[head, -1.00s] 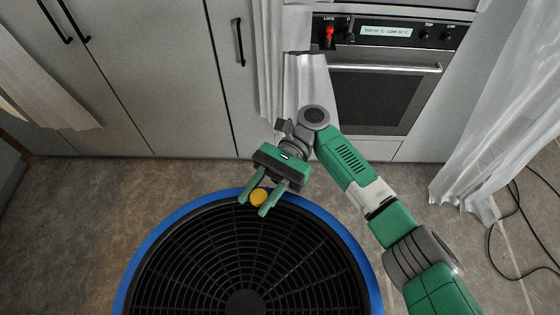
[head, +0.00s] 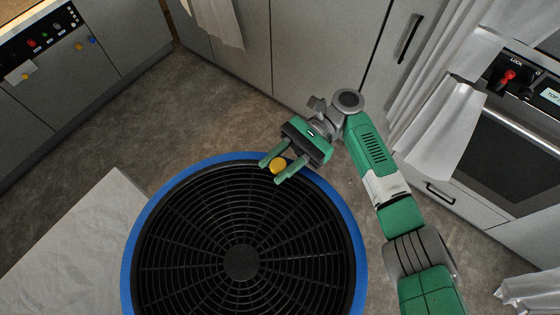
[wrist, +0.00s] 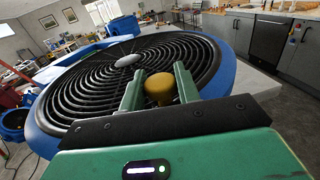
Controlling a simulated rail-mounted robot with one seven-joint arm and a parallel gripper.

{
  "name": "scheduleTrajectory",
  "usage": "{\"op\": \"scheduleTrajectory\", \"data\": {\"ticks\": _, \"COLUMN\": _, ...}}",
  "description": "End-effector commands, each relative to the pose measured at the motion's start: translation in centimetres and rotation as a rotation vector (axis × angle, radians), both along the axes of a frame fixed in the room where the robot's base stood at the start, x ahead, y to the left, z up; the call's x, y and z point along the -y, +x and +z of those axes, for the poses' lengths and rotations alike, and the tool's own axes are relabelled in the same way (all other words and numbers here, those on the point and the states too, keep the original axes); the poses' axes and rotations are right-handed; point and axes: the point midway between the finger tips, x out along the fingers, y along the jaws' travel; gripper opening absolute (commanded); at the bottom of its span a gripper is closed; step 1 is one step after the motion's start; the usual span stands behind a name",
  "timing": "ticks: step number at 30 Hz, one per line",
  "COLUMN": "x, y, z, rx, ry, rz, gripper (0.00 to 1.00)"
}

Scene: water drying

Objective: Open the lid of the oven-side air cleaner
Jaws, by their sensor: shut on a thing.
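A large round black grille (head: 205,225) with a blue rim (head: 360,250) fills the lower middle of the head view. It also shows in the wrist view (wrist: 110,75), with a grey hub at its centre. A yellow knob (head: 278,165) shows at the far edge of the grille; in the wrist view (wrist: 159,90) it sits between my two fingers. My gripper (head: 272,172) is shut on this yellow knob. I cannot tell for sure whether the grille is the air cleaner's lid. Its underside is hidden.
An oven (head: 515,150) with a red LOCK knob (head: 507,78) stands at the right. Grey cabinets (head: 310,50) line the back. A control panel (head: 35,45) is at the upper left. A pale slab (head: 80,250) lies at the left. Floor shows between slab and cabinets.

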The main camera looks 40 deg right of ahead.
Motion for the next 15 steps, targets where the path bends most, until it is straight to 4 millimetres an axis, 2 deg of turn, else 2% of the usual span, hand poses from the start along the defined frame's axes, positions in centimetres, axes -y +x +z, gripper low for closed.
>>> {"op": "scheduleTrajectory", "data": {"ticks": 6, "x": -0.06, "y": 0.00, "z": 0.03, "rx": 0.001, "ry": 0.000, "rz": 0.002, "gripper": 0.00}}
{"op": "scheduleTrajectory", "data": {"ticks": 7, "x": -0.05, "y": 0.00, "z": 0.03, "rx": 0.001, "ry": 0.000, "rz": 0.002, "gripper": 0.36}}
{"op": "scheduleTrajectory", "data": {"ticks": 9, "x": -0.05, "y": 0.00, "z": 0.03, "rx": 0.001, "ry": 0.000, "rz": 0.002, "gripper": 0.50}}
{"op": "scheduleTrajectory", "data": {"ticks": 15, "x": -0.04, "y": 0.00, "z": 0.02, "rx": 0.000, "ry": 0.000, "rz": 0.001, "gripper": 0.51}}
